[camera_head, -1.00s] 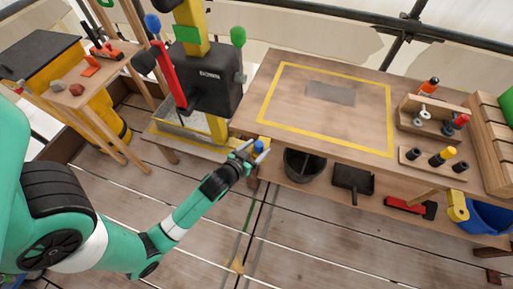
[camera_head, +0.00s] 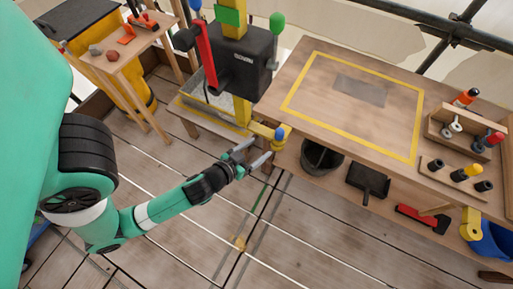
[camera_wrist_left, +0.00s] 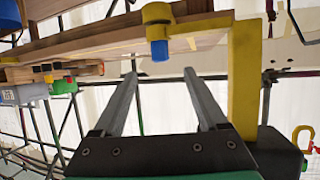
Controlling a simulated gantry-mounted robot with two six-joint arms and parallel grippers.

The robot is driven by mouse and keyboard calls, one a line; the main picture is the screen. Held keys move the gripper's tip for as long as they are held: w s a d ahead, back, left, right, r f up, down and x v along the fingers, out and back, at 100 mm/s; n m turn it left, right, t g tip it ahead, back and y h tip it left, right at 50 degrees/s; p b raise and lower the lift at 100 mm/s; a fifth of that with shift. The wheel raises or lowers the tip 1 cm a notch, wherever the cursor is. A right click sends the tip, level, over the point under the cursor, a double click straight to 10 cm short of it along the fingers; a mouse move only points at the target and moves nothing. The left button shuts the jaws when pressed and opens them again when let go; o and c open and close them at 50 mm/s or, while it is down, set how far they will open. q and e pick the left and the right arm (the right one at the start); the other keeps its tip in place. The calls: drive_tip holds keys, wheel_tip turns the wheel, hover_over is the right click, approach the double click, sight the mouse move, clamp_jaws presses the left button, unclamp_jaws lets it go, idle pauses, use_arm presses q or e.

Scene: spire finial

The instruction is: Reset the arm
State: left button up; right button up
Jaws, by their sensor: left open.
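My left arm comes in from the left in the head view. Its gripper (camera_head: 258,150) is open, with a clear gap between the two fingers. It hangs over the deck just left of the workbench's near left corner. A blue-topped peg in a yellow holder (camera_head: 279,135) is at that corner, close to the fingertips. The left wrist view shows the open fingers (camera_wrist_left: 160,76) with nothing between them. The blue end of the peg (camera_wrist_left: 160,50) shows beyond the tips, apart from them. My right gripper is in neither view.
The workbench (camera_head: 310,118) has a yellow-outlined area and tool racks at right. A black bucket (camera_head: 318,160) and dustpan (camera_head: 368,180) sit below. A dark press-like machine (camera_head: 240,65) stands behind the gripper. The deck (camera_head: 300,235) in front is open.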

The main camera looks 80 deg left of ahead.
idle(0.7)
use_arm(q)
drive_tip(key=w+d+r+t, duration=0.2)
drive_tip(key=w+r+t, duration=0.3)
drive_tip(key=w+r, duration=0.75)
drive_tip(key=w+d+r+t, duration=0.2)
drive_tip(key=w+r+t, duration=0.1)
drive_tip(key=r, duration=0.8)
drive_tip(key=w+d+r+t, duration=0.2)
drive_tip(key=w+d+r, duration=0.15)
drive_tip(key=r, duration=0.65)
drive_tip(key=s+d+r+m+t+h, duration=0.2)
drive_tip(key=d+r+m+h, duration=0.1)
drive_tip(key=r, duration=0.5)
drive_tip(key=s+d+r+m+t+h, duration=0.2)
drive_tip(key=d+r+h, duration=0.15)
drive_tip(key=r, duration=0.55)
drive_tip(key=s+d+r+m+t+h, duration=0.2)
drive_tip(key=d+r+m+t+h, duration=0.15)
drive_tip(key=r, duration=0.45)
wheel_tip(320, 180, up, 36)
drive_tip(key=g+p, duration=0.1)
drive_tip(key=p, duration=3.5)
drive_tip(key=shift+w+a, duration=0.2)
drive_tip(key=shift+a, duration=0.15)
